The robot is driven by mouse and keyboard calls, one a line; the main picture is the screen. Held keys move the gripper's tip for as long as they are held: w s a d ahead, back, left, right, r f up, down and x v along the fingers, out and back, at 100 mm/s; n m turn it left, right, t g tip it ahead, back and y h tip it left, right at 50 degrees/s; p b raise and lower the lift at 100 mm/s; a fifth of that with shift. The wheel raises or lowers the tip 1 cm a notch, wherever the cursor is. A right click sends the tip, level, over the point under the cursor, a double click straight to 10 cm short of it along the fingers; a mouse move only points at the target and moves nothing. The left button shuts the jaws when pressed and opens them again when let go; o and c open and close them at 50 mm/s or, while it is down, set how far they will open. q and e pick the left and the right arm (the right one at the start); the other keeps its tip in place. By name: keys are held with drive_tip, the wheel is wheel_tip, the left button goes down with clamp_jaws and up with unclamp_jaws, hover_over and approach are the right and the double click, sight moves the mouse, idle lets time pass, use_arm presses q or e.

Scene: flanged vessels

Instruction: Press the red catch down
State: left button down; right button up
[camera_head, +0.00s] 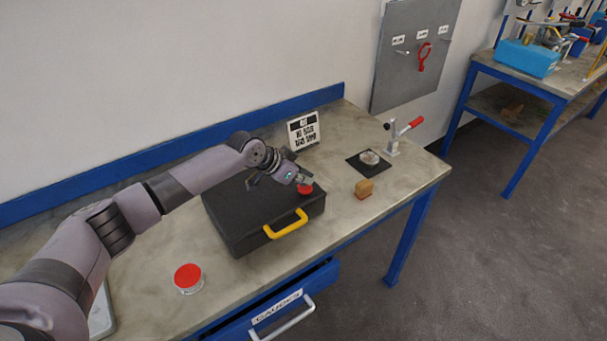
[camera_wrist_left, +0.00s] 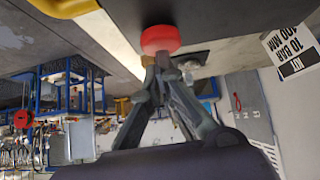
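The red catch (camera_head: 305,189) sits on the lid of the black case (camera_head: 235,217), near the case's right end. A yellow handle (camera_head: 286,225) is on the case's front. My left gripper (camera_head: 303,180) is right at the catch, partly covering it in the head view. In the left wrist view, its fingertips (camera_wrist_left: 161,61) come together just at the red catch (camera_wrist_left: 160,39), with nothing visible between them. I cannot tell whether they touch it. The case looks closed. My right gripper is not in view.
A red-topped jar (camera_head: 188,278) stands at the bench front. A sign (camera_head: 303,131) stands behind the case. A drawer (camera_head: 275,304) is below.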

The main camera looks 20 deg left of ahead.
sight(304, 188)
use_arm(q)
drive_tip(key=r, duration=0.2)
drive_tip(key=r+p, duration=0.1)
drive_tip(key=r, duration=0.1)
drive_tip(key=shift+w+a, duration=0.1)
drive_tip(key=shift+a, duration=0.1)
drive_tip(key=b+v, duration=0.3)
drive_tip(key=v, duration=0.6)
drive_tip(key=shift+s+a, duration=0.2)
drive_tip(key=shift+s, duration=0.05)
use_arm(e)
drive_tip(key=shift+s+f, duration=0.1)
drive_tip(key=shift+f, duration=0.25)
use_arm(q)
drive_tip(key=shift+r, duration=0.1)
